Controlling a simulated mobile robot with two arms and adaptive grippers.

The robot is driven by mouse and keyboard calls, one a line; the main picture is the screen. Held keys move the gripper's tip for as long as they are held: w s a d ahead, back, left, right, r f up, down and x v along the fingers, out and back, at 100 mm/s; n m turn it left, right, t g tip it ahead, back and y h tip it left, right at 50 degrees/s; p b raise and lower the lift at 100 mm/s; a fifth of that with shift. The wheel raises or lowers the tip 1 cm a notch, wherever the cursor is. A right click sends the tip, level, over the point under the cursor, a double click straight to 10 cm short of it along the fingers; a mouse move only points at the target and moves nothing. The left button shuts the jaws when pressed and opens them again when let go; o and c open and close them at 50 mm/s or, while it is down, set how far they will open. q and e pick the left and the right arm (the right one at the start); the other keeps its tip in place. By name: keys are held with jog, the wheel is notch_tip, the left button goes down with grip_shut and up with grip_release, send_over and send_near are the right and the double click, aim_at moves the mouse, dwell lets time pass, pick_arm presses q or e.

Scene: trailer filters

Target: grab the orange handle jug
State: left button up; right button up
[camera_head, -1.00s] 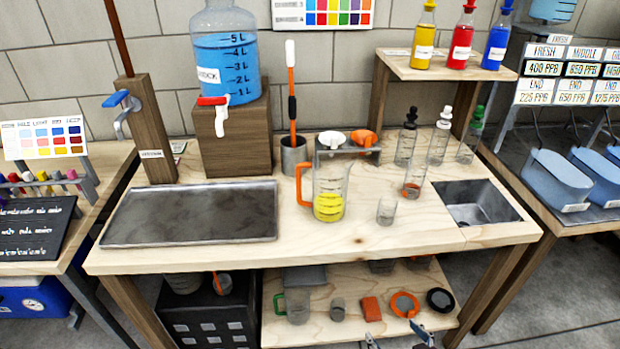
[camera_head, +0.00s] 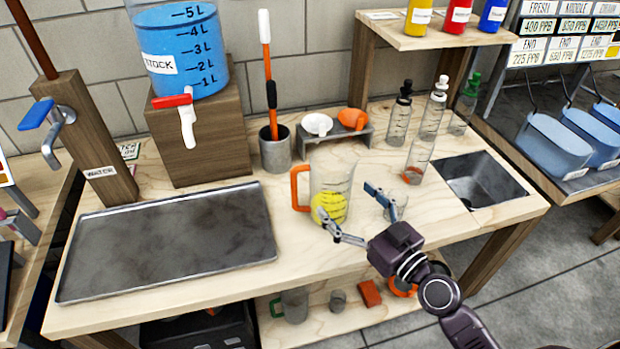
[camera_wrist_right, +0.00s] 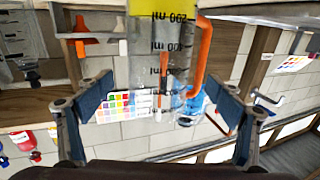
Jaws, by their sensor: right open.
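The orange handle jug (camera_head: 333,176) stands upright on the wooden workbench, clear with yellow liquid at its bottom. Its orange handle (camera_head: 297,188) faces left in the head view. My right gripper (camera_head: 347,201) is open at the jug's front right, its fingers spread and pointing at it. One fingertip overlaps the jug's lower part in the picture; I cannot tell whether they touch. In the right wrist view, which is upside down, the jug (camera_wrist_right: 150,65) shows ahead between the open fingers (camera_wrist_right: 162,97), with the handle to the right. My left gripper is not in view.
Dropper bottles (camera_head: 432,115) and a sink (camera_head: 482,183) are to the right. A metal tray (camera_head: 165,245) lies left. A metal cup (camera_head: 276,155) with a brush and a small rack (camera_head: 345,135) stand behind.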

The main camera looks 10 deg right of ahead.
aim_at(343, 195)
jog(key=shift+w+a+r, duration=0.1)
jog(key=shift+w+r, duration=0.05)
jog(key=shift+w, duration=0.15)
jog(key=shift+p+x, duration=0.7)
jog(key=shift+x, duration=0.5)
jog(key=x, duration=0.2)
jog(key=shift+w+p, duration=0.3)
jog(key=shift+p, duration=0.1)
jog(key=shift+w+a+f, duration=0.2)
jog(key=shift+w+a, duration=0.05)
jog(key=shift+w, duration=0.45)
jog(key=c, duration=0.8)
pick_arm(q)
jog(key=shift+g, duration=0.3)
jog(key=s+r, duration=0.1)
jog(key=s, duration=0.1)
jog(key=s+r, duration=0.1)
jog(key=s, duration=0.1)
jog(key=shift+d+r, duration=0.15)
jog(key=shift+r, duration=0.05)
pick_arm(e)
jog(key=shift+r, duration=0.1)
jog(key=c, duration=0.8)
